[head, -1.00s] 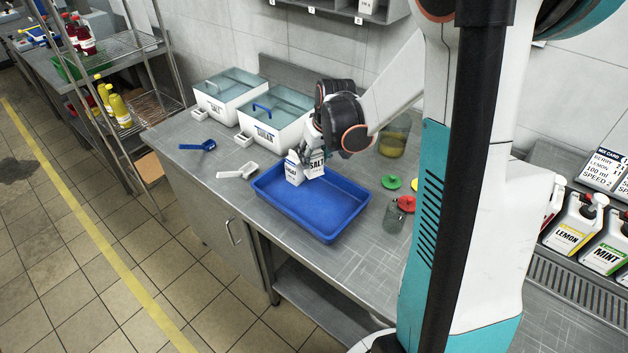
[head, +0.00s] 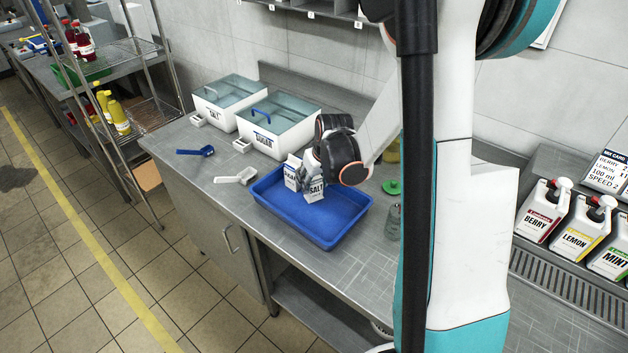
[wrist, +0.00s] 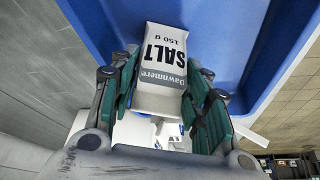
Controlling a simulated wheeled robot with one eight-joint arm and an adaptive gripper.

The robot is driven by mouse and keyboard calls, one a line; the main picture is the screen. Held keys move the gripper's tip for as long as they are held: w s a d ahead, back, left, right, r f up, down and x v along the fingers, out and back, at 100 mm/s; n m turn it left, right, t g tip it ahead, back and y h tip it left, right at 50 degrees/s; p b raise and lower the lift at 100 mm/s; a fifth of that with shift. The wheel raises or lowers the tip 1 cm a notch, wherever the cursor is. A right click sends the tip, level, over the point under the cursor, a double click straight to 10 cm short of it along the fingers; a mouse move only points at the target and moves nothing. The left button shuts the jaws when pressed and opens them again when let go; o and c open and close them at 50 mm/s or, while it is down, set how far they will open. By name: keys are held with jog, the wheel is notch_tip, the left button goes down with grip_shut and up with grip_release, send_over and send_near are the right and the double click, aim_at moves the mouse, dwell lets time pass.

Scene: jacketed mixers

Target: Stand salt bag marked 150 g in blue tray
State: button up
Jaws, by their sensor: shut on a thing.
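The salt bag (head: 314,191), white and grey and marked SALT, is in my gripper (head: 308,172) over the left part of the blue tray (head: 336,237). In the wrist view the salt bag (wrist: 161,68) reads "150 g", and my gripper (wrist: 160,100) is shut on it with a finger on each side. I cannot tell whether its base touches the tray floor. A white sugar bag (head: 291,173) stands in the tray's back left corner, close beside the salt bag and partly hidden behind it and my gripper.
Bins labelled salt (head: 228,98) and sugar (head: 277,123) stand behind the tray. A blue scoop (head: 196,151) and a white scoop (head: 236,177) lie to the left. A green lid (head: 391,187) and a glass jar (head: 393,222) are to the right. The tray's front right is empty.

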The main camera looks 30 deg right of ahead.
jog(key=o, duration=1.3)
jog(key=shift+f, duration=0.1)
jog(key=shift+c, duration=0.2)
jog(key=p+v, duration=0.4)
jog(key=v, duration=0.8)
